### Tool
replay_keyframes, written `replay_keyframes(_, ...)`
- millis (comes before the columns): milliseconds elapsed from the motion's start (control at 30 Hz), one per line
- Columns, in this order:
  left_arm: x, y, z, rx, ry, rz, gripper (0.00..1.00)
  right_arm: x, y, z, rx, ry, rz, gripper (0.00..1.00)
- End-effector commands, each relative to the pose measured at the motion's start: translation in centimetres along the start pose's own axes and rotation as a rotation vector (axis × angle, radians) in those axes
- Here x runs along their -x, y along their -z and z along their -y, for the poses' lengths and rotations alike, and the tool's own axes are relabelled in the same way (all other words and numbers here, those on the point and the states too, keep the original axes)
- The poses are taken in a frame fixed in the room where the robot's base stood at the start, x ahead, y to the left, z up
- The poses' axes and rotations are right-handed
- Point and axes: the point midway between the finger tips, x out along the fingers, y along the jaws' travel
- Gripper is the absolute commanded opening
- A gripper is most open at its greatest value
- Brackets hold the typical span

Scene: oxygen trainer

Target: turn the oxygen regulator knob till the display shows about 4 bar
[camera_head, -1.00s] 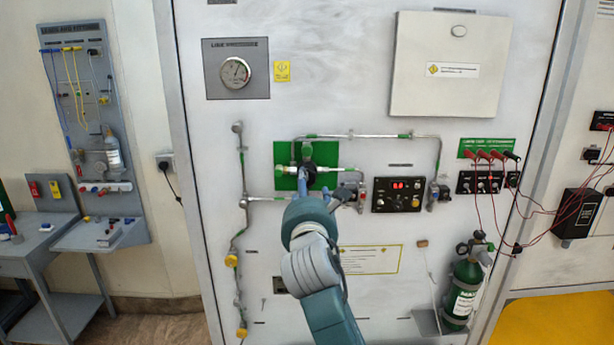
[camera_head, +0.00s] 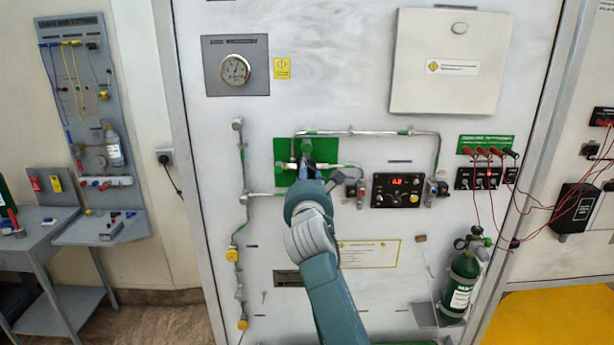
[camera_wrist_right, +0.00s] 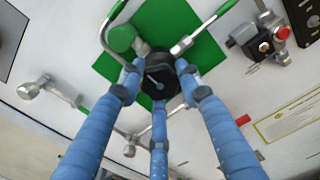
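The oxygen regulator knob (camera_wrist_right: 158,80) is round and black with a pale pointer mark, in front of a green plate (camera_head: 284,150). In the right wrist view, the three blue fingers of my right gripper (camera_wrist_right: 158,84) close around the knob, their tips against its sides. In the head view, my right gripper (camera_head: 308,172) reaches up to the green plate and hides most of the knob. The display (camera_head: 405,182), on a black panel, shows small red digits too blurred to read surely. My left gripper is not in view.
Metal pipes (camera_head: 350,133) run around the green plate. Red leads (camera_head: 497,154) and a green cylinder (camera_head: 463,281) are at the right. A side bench (camera_head: 100,229) stands at the left.

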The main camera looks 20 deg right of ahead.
Motion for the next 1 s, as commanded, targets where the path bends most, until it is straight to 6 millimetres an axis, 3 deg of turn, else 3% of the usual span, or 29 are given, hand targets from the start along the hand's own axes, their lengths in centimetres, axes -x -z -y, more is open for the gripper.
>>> replay_keyframes(467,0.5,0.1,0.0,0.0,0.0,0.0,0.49,0.0,-0.1,0.0,-0.093,0.0,0.0,0.08)
replay_keyframes(1000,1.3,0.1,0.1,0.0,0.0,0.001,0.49,0.0,-0.1,0.0,-0.563,0.0,0.001,0.08)
